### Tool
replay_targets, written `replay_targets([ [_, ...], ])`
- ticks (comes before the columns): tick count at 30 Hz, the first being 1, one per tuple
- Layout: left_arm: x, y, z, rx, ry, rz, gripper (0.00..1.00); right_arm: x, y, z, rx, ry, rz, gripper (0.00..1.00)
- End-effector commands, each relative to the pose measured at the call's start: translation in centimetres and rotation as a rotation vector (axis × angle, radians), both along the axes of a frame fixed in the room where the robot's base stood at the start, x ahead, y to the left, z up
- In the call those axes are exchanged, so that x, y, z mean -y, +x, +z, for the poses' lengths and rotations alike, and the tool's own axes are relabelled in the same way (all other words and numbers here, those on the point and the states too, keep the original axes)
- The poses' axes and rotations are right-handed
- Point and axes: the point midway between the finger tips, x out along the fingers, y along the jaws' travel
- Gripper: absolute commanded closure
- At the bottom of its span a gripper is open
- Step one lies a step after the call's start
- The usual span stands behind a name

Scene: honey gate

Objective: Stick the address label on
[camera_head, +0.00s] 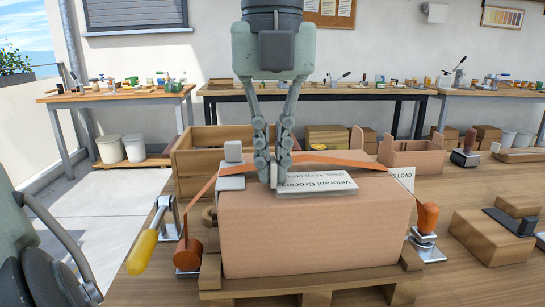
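The address label (317,184) is a white plate with printed text. It is at the top front of the brown carton (310,235), near the middle of the head view. An orange strap (335,160) runs over the carton.
The carton sits on a wooden pallet (300,283). A yellow-handled clamp (142,250) and an orange roller (188,254) stand at left. An orange-handled tool (427,218) stands close at right, with a wooden block (490,238) beyond. An open wooden crate (198,163) stands behind.

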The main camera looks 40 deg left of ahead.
Motion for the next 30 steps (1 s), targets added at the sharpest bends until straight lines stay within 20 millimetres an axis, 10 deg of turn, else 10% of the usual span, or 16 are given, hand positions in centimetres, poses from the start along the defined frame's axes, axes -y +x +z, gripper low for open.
replay_targets([
  [28,0.0,-0.02,-0.84,-0.001,0.0,0.0,1.0,-0.02,0.04,-0.71,0.0,0.0,0.0,0.6],
  [30,0.0,-0.02,-0.84,-0.001,0.0,0.0,0.86,-0.02,0.04,-0.71,0.0,0.0,0.0,0.6],
])
